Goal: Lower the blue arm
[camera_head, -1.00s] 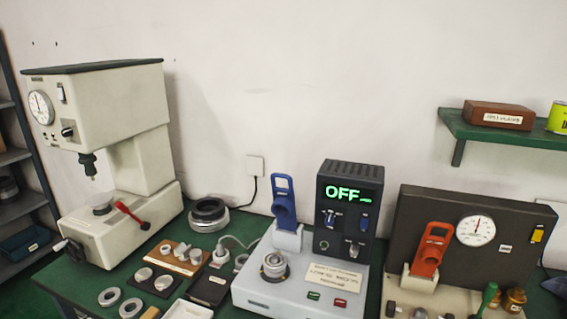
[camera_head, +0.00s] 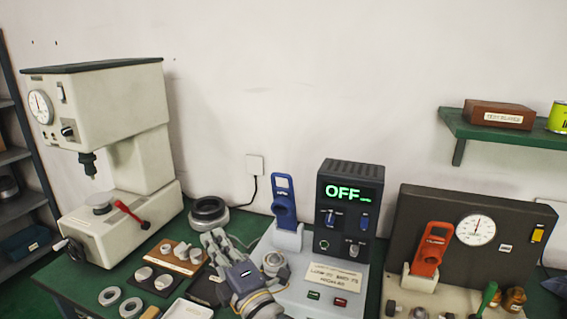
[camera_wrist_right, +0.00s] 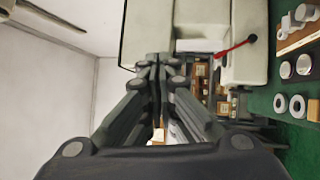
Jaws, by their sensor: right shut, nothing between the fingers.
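The blue arm (camera_head: 284,203) stands raised and upright on its white pivot block, at the back left of the grey machine (camera_head: 262,296). The machine's dark control box (camera_head: 345,235) shows OFF in green. A metal ring part (camera_head: 273,263) sits on the machine's top, in front of the blue arm. My right gripper (camera_head: 217,240) is in the head view, left of the machine and left of and below the blue arm, apart from it. Its fingers are shut and empty, as the right wrist view (camera_wrist_right: 158,62) shows too. My left gripper is not in view.
A large cream press (camera_head: 120,150) with a red lever (camera_head: 132,213) stands at the left. A dark ring (camera_head: 208,212) and several small parts lie on the green table between. A second tester with an orange arm (camera_head: 432,250) stands at the right. A wall shelf (camera_head: 480,135) hangs above it.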

